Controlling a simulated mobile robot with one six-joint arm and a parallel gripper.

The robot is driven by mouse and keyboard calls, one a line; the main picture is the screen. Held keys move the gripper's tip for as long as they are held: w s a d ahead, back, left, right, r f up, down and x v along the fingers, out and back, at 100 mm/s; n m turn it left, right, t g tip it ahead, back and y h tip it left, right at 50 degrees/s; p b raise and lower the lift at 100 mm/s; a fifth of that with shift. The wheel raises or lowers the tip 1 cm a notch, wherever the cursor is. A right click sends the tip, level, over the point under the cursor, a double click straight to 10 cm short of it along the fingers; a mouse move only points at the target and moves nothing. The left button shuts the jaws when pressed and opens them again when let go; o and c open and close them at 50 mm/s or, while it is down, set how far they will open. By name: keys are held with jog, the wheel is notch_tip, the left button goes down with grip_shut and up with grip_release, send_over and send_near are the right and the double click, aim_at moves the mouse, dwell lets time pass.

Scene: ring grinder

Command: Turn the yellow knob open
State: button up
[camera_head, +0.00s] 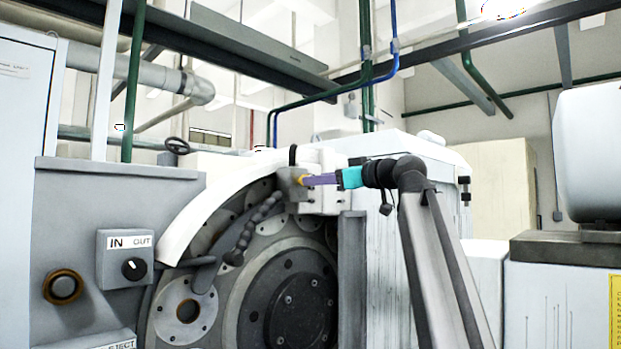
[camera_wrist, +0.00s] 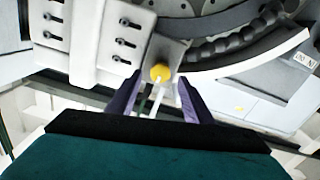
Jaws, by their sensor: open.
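The yellow knob (camera_wrist: 160,73) sits on a grey metal block (camera_wrist: 172,56) of the grinder, and a pale rod-like piece (camera_wrist: 157,100) shows just below it in the wrist view. In the head view the knob (camera_head: 301,180) is small and partly covered by my fingers. My gripper (camera_wrist: 158,92) is open, with one purple finger on each side of the line to the knob. The knob lies at or just beyond the fingertips; I cannot tell whether they touch it. In the head view my gripper (camera_head: 307,180) reaches in from the right, roughly level with the knob.
A black segmented hose (camera_head: 258,212) hangs left of the block. The round grinding head (camera_head: 290,300) is below it, under a white curved guard (camera_head: 205,215). An IN/OUT switch box (camera_head: 126,258) is at the left. A white cabinet (camera_head: 395,240) stands close behind my arm.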

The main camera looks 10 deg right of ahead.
jog(key=shift+p+x, duration=0.35)
jog(key=shift+x, duration=1.5)
jog(key=c, duration=1.1)
jog(key=shift+o, duration=0.2)
jog(key=shift+m, duration=0.4)
jog(key=m+p, duration=0.8)
jog(key=m, duration=1.3)
jog(key=shift+d+f+m, duration=0.1)
jog(key=shift+m, duration=0.2)
